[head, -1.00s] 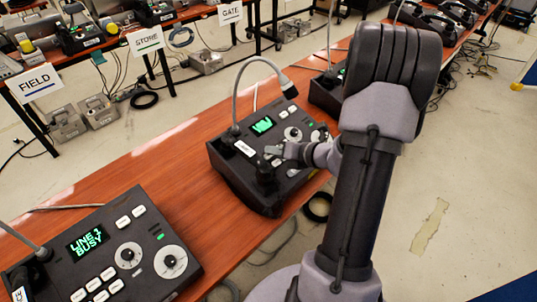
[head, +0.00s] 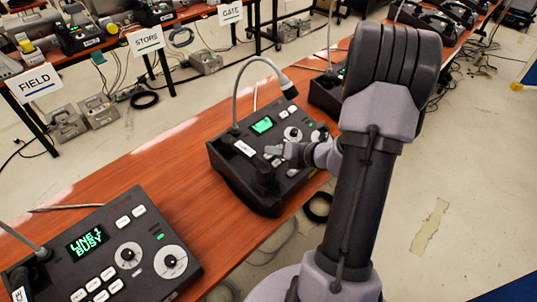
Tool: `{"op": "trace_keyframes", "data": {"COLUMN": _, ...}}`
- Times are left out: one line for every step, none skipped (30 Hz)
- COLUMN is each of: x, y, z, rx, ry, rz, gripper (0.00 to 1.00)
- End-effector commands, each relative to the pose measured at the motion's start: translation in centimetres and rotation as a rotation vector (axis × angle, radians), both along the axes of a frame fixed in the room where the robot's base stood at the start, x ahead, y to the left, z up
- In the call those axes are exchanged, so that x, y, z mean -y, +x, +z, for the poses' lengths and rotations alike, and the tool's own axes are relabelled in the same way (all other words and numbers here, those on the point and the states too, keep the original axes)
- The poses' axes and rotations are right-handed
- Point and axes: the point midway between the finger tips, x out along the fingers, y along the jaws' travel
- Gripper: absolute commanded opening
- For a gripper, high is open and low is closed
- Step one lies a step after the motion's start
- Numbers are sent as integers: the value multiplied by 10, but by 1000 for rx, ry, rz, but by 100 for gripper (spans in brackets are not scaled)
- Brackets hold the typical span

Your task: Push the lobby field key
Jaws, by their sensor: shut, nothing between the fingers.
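A black paging phone console (head: 229,178) stands on the wooden table under my arm. It has a gooseneck microphone, a small lit green screen (head: 262,125), round dials and pale keys. A white label (head: 245,148) on it is too small to read. My gripper (head: 271,151) is shut and empty over the key area of this console; I cannot tell whether its tips touch a key. My gripper and wrist hide some of the keys, and I cannot make out which key is the field key. No lobby name is readable.
A nearer console (head: 150,210) at the lower left shows "LINE 1 BUSY". Another console (head: 326,97) stands beyond, partly behind my arm. Back tables carry FIELD (head: 34,85), STORE (head: 146,40) and GATE (head: 230,13) signs. Cables lie on the floor; open floor is at right.

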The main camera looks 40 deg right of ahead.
Motion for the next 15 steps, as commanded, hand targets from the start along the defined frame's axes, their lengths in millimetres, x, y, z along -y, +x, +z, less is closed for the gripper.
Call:
{"op": "trace_keyframes", "data": {"x": 0, "y": 0, "z": -2, "rx": 0, "ry": 0, "rz": 0, "gripper": 0}}
{"op": "trace_keyframes", "data": {"x": 0, "y": 1, "z": -3, "rx": 0, "ry": 0, "rz": 0, "gripper": 0}}
{"op": "trace_keyframes", "data": {"x": 0, "y": 1, "z": -5, "rx": -1, "ry": 0, "rz": 1, "gripper": 0}}
{"op": "trace_keyframes", "data": {"x": 0, "y": 1, "z": -7, "rx": -1, "ry": 0, "rz": 1, "gripper": 0}}
{"op": "trace_keyframes", "data": {"x": 0, "y": 2, "z": -8, "rx": -1, "ry": 0, "rz": 1, "gripper": 0}}
{"op": "trace_keyframes", "data": {"x": 0, "y": 2, "z": -9, "rx": -1, "ry": 0, "rz": 1, "gripper": 0}}
{"op": "trace_keyframes", "data": {"x": 0, "y": 2, "z": -9, "rx": 0, "ry": 0, "rz": 0, "gripper": 0}}
{"op": "trace_keyframes", "data": {"x": 0, "y": 2, "z": -9, "rx": 0, "ry": 0, "rz": 0, "gripper": 0}}
{"op": "trace_keyframes", "data": {"x": 0, "y": 2, "z": -9, "rx": 0, "ry": 0, "rz": 0, "gripper": 0}}
{"op": "trace_keyframes", "data": {"x": 0, "y": 2, "z": -9, "rx": 0, "ry": 0, "rz": 0, "gripper": 0}}
{"op": "trace_keyframes", "data": {"x": 0, "y": 2, "z": -9, "rx": 0, "ry": 0, "rz": 0, "gripper": 0}}
{"op": "trace_keyframes", "data": {"x": 0, "y": 2, "z": -9, "rx": 0, "ry": 0, "rz": 0, "gripper": 0}}
{"op": "trace_keyframes", "data": {"x": 0, "y": 2, "z": -9, "rx": 0, "ry": 0, "rz": 0, "gripper": 0}}
{"op": "trace_keyframes", "data": {"x": 0, "y": 2, "z": -8, "rx": 0, "ry": 0, "rz": 0, "gripper": 0}}
{"op": "trace_keyframes", "data": {"x": 0, "y": 2, "z": -8, "rx": 0, "ry": 0, "rz": 0, "gripper": 0}}
